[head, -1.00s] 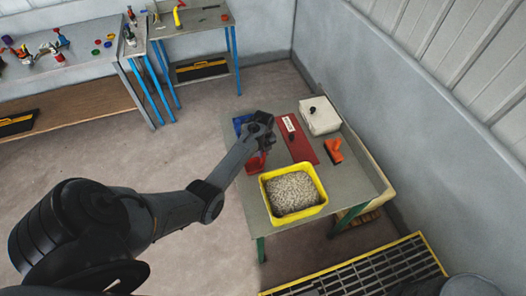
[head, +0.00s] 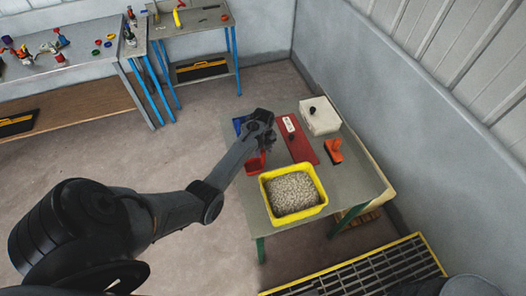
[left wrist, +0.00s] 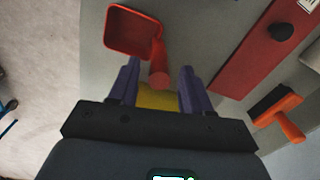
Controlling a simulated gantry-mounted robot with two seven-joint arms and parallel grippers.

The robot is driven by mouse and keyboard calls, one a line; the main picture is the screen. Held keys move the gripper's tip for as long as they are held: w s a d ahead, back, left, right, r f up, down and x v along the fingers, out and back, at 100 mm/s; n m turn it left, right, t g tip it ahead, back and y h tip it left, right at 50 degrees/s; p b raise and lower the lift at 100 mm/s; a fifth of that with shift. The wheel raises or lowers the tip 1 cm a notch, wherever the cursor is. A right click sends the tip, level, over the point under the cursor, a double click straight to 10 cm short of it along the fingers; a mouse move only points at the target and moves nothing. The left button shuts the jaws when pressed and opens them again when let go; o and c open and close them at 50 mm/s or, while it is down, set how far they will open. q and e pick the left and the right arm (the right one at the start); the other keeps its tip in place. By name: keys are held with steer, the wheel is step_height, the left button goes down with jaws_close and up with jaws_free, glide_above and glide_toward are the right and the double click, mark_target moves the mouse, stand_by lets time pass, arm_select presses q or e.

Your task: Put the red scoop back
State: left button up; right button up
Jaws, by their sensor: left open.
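The red scoop (head: 255,163) lies at the left edge of the grey table (head: 245,193), beside the yellow tub of pale granules. In the left wrist view the scoop's pan (left wrist: 133,32) is at the top, with its handle (left wrist: 159,62) pointing back toward my left gripper (left wrist: 158,78). The gripper's purple fingers are apart, one on each side of the handle's end, with gaps showing. In the head view my left gripper (head: 266,145) is above the table by the scoop, and its dark body hides part of the area. My right gripper is not in view.
The yellow tub (head: 267,193) stands at the near side of the table. A red board (head: 304,151), an orange-handled brush (head: 334,148) and a white box (head: 319,118) are to the right. A blue item (head: 239,123) is partly hidden behind the gripper. A wall borders the right.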

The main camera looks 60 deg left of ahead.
arm_select(q)
step_height(320, 180, up, 10)
steer(key=shift+r, duration=0.1)
steer(key=shift+s+d+n, duration=0.15)
steer(key=shift+s+n, duration=0.1)
steer(key=shift+n, duration=0.05)
steer(key=s+d+r+n+t, duration=0.1)
steer(key=s+d+n, duration=0.7)
steer(key=d, duration=0.6)
steer(key=s+d+r+n+t, duration=0.2)
steer(key=s+d+n, duration=0.6)
steer(key=s+d, duration=0.5)
steer(key=shift+d+r+t, duration=0.15)
steer(key=shift+d+t, duration=0.15)
steer(key=shift+d, duration=0.8)
